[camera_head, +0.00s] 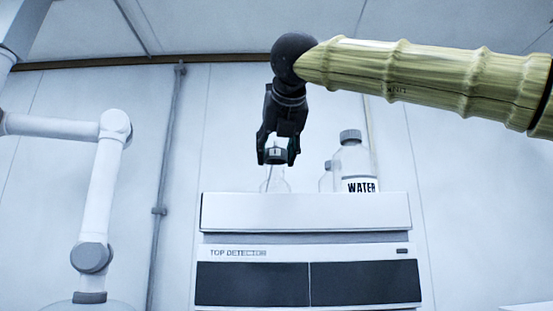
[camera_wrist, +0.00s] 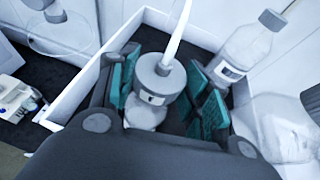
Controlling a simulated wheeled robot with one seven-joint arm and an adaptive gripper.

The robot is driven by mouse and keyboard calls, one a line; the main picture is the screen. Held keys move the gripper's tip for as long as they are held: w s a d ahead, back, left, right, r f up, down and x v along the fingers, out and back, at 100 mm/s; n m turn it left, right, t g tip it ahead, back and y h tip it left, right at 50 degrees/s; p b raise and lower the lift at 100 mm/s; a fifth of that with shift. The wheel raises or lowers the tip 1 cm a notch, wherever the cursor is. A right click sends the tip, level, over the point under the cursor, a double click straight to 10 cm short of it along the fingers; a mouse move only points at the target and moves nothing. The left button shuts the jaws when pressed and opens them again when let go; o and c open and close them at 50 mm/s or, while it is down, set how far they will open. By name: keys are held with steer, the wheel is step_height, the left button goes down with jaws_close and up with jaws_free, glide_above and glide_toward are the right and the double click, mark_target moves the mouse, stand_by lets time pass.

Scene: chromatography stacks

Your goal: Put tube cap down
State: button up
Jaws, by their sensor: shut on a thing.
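My gripper (camera_head: 278,150) points down above the white tray on top of the detector stack. It is shut on the tube cap (camera_head: 276,156), a dark grey cap; in the wrist view the cap (camera_wrist: 158,82) sits between my teal finger pads, with a white tube rising from it. A clear bottle (camera_head: 274,184) stands in the tray directly below the cap; it also shows under the cap in the wrist view (camera_wrist: 146,114). I cannot tell whether the cap touches the bottle's neck.
A capped bottle labelled WATER (camera_head: 353,162) stands right of my gripper, with a smaller clear bottle (camera_head: 327,177) beside it. The white tray (camera_head: 305,213) has raised walls and sits on the detector unit (camera_head: 306,252). A white arm-like structure (camera_head: 100,190) stands at the left.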

mark_target(277, 166)
steer(key=shift+w+a+f, duration=0.15)
steer(key=shift+w+f, duration=0.25)
steer(key=shift+f, duration=0.35)
steer(key=shift+c, duration=0.5)
steer(key=shift+s+f+p, duration=0.15)
steer(key=shift+f+p, duration=0.2)
steer(key=shift+p, duration=0.1)
steer(key=shift+c, duration=1)
steer(key=shift+s+f, duration=0.15)
steer(key=shift+s, duration=0.1)
steer(key=shift+c, duration=0.7)
steer(key=shift+f+p, duration=0.2)
steer(key=shift+p, duration=0.1)
steer(key=shift+w+f, duration=0.2)
steer(key=shift+w, duration=0.15)
steer(key=o, duration=1.5)
steer(key=shift+s+r, duration=0.1)
steer(key=shift+s, duration=0.15)
steer(key=shift+c, duration=0.2)
steer(key=shift+w, duration=0.15)
